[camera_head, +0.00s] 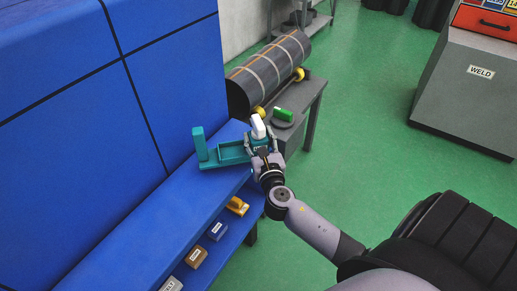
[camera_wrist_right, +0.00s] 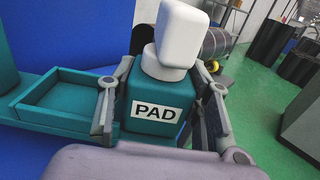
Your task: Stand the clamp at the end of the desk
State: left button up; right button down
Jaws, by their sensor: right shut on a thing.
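The teal clamp (camera_head: 234,153) is at the far end of the blue desk (camera_head: 167,207). It has an upright post on its left, a shallow tray-like bed, and a block with a white top on its right. In the right wrist view, the clamp's block (camera_wrist_right: 155,112) carries a "PAD" label and sits between my right gripper's fingers. My right gripper (camera_head: 262,146) is shut on this block. Whether the clamp's base touches the desk is hard to tell. My left gripper is not in view.
A lower shelf of the desk holds several small labelled blocks (camera_head: 218,231) and a yellow piece (camera_head: 237,206). Beyond the desk, a grey table (camera_head: 312,98) bears a dark strapped cylinder (camera_head: 268,72) and a green item (camera_head: 284,115). A grey "WELD" cabinet (camera_head: 465,95) stands right. Green floor between is clear.

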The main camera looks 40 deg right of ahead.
jog(key=shift+f+b, duration=0.4)
jog(key=shift+f, duration=1.15)
jog(key=shift+f, duration=0.1)
jog(key=c, duration=0.8)
grip_release()
jog(key=shift+f, duration=0.1)
